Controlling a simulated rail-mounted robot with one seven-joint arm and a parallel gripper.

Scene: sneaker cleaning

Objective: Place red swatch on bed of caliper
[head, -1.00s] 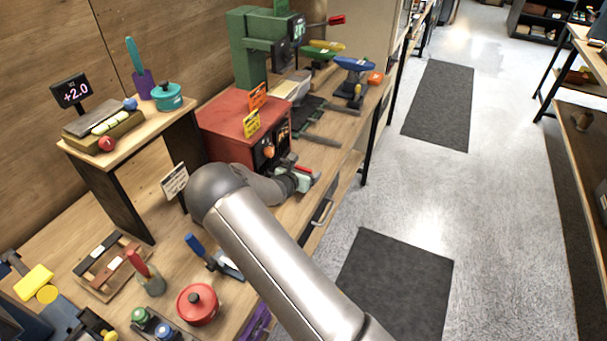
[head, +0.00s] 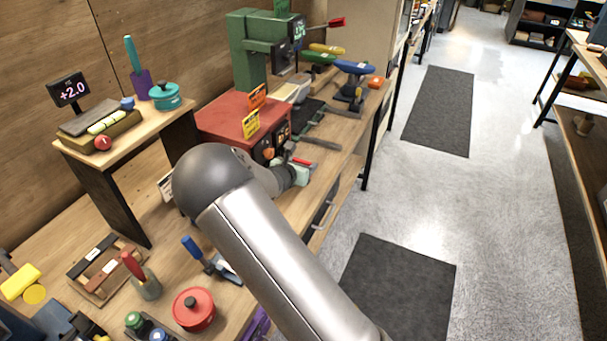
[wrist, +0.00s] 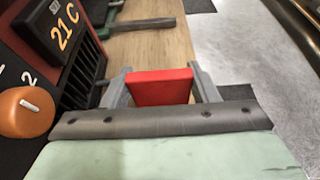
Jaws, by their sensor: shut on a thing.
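My gripper (wrist: 160,88) is shut on the red swatch (wrist: 160,87), which sits between its two grey fingers in the wrist view. In the head view the swatch (head: 303,162) shows as a small red strip beside my pale green gripper body, above the bench in front of the red box. A green machine (head: 250,45) with a small display and a red-tipped lever stands farther back along the bench. It looks like the caliper, but I cannot be sure. Its bed cannot be made out clearly.
The red box (head: 230,118) with an orange knob (wrist: 27,112) and a display stands close to the left of my gripper. Dark tools (head: 320,143) lie just beyond. Blue and green handled tools (head: 353,68) lie at the back right. The aisle floor is right of the bench.

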